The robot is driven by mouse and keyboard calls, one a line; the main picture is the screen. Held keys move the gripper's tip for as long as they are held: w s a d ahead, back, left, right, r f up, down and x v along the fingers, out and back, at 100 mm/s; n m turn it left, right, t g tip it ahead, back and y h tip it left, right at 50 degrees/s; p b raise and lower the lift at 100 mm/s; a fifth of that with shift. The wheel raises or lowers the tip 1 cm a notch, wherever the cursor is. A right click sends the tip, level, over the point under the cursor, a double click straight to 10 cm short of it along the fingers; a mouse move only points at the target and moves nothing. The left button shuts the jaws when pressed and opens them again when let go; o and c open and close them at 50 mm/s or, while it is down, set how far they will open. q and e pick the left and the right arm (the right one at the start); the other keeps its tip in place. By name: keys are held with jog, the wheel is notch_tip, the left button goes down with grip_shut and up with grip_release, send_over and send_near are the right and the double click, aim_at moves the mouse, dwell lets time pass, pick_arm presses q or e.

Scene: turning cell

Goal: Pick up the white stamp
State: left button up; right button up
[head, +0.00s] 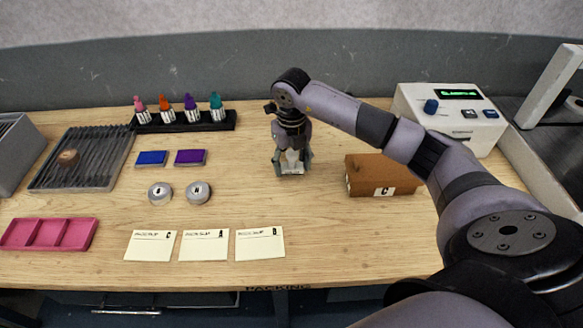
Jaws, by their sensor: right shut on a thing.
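My right gripper (291,168) points down over the middle of the table. It is shut on a small whitish thing (291,156), which looks like the white stamp. The fingers hide most of it, and I cannot tell whether its base touches the table. My left gripper is out of view.
A black rack (228,124) with pink, orange, purple and teal stamps stands at the back left. Blue (151,158) and purple (190,157) pads, two round tins and three paper slips lie left. A brown box (366,172) and a white device (420,103) stand right.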

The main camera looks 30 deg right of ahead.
aim_at(291, 152)
notch_tip(291, 152, up, 9)
jog(key=shift+w+r+b, duration=0.1)
jog(key=shift+r+b, duration=0.1)
jog(key=shift+b, duration=0.75)
notch_tip(291, 152, up, 9)
jog(key=shift+f+p, duration=0.15)
jog(key=shift+p, duration=0.3)
